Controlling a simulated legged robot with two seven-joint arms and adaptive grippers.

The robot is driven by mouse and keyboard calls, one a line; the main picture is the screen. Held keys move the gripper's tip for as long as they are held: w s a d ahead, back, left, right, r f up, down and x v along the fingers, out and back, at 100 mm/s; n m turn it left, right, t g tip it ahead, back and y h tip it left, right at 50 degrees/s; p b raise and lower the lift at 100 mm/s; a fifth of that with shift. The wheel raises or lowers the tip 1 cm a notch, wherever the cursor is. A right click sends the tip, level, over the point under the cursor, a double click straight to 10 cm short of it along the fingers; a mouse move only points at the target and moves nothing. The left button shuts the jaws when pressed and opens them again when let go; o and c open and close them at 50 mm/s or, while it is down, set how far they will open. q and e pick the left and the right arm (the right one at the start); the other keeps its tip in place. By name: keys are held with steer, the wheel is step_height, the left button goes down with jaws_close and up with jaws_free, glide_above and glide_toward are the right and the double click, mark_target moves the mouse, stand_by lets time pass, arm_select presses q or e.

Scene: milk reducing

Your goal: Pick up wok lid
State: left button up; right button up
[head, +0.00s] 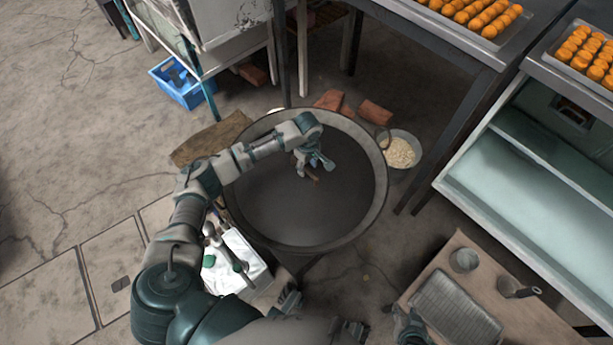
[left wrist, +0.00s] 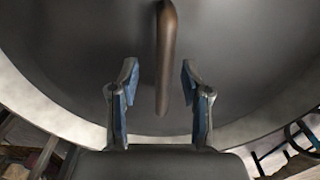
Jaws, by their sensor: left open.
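The wok lid (head: 270,205) is a wide dark grey disc lying within the rim of a large round wok (head: 384,190) in the middle of the head view. Its brown handle (left wrist: 167,60) stands out in the left wrist view, where it reaches between my open left fingers (left wrist: 160,95) with a gap on both sides. In the head view my left gripper (head: 316,166) is over the lid at the handle, which it partly hides. My right gripper (head: 410,326) shows only in part at the bottom edge, and its fingers are unclear.
A metal bowl of pale grains (head: 400,152) stands right of the wok. Bricks (head: 375,112) lie behind it. A white container (head: 236,264) is at its lower left. A low table (head: 530,325) with a tray (head: 455,305) is at the lower right, below metal shelving (head: 500,180).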

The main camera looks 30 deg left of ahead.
arm_select(q)
steer(key=shift+a+f, duration=0.2)
steer(key=shift+a, duration=0.3)
steer(key=shift+a+f, duration=0.2)
steer(key=shift+a, duration=0.3)
steer(key=shift+d+r+p, duration=0.15)
steer(key=shift+d+p, duration=0.15)
steer(key=shift+d, duration=0.5)
steer(key=shift+a, duration=0.1)
steer(key=c, duration=0.7)
steer(key=shift+a, duration=0.25)
jaws_close()
steer(key=shift+a, duration=0.25)
